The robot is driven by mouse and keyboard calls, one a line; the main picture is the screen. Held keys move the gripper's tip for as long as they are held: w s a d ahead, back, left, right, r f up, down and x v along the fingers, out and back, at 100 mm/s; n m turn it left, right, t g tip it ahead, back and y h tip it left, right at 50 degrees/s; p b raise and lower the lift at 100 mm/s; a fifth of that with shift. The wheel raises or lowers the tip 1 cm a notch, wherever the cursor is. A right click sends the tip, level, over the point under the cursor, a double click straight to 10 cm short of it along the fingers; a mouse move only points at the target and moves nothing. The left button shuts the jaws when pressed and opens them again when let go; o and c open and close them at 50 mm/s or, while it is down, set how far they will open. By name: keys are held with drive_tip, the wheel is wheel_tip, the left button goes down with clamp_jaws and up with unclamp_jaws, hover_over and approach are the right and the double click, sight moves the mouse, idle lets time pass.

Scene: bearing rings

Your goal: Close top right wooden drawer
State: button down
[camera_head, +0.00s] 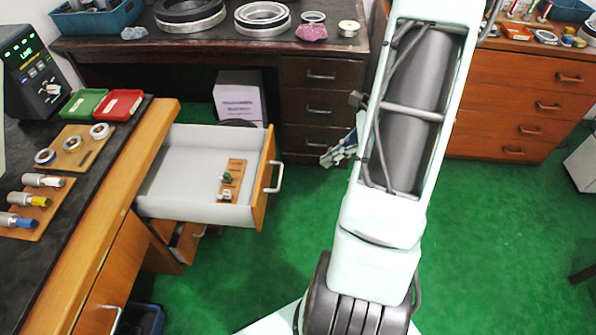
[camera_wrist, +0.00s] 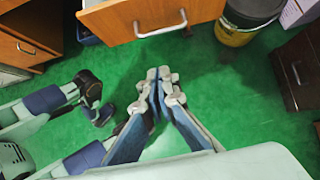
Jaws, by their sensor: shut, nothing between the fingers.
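The top wooden drawer (camera_head: 264,190) of the left workbench is pulled well out. Its white inside (camera_head: 180,170) holds a small wooden board (camera_head: 231,181) with small parts on it. Its pale handle (camera_head: 275,177) is on the front face. In the wrist view the drawer front (camera_wrist: 115,22) and handle (camera_wrist: 160,24) are at the top, beyond my fingertips. My gripper (camera_wrist: 158,74) is shut and empty, apart from the handle. In the head view my gripper (camera_head: 338,155) is to the right of the drawer front, partly hidden by my arm.
A lower drawer (camera_head: 186,243) under it is slightly open. A dark desk (camera_head: 320,75) with drawers and a white box (camera_head: 239,97) stand behind. The workbench edge (camera_head: 130,165) is at left. A bucket (camera_wrist: 235,32) is near the drawer. Green floor (camera_head: 270,250) in front is clear.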

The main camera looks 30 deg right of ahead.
drive_tip(key=w+a+r+b+x, duration=0.1)
drive_tip(key=x, duration=1.2)
drive_tip(key=shift+a+r, duration=0.3)
drive_tip(key=shift+a, duration=0.05)
drive_tip(key=shift+w+b, duration=0.1)
drive_tip(key=shift+b, duration=0.2)
hover_over(181, 183)
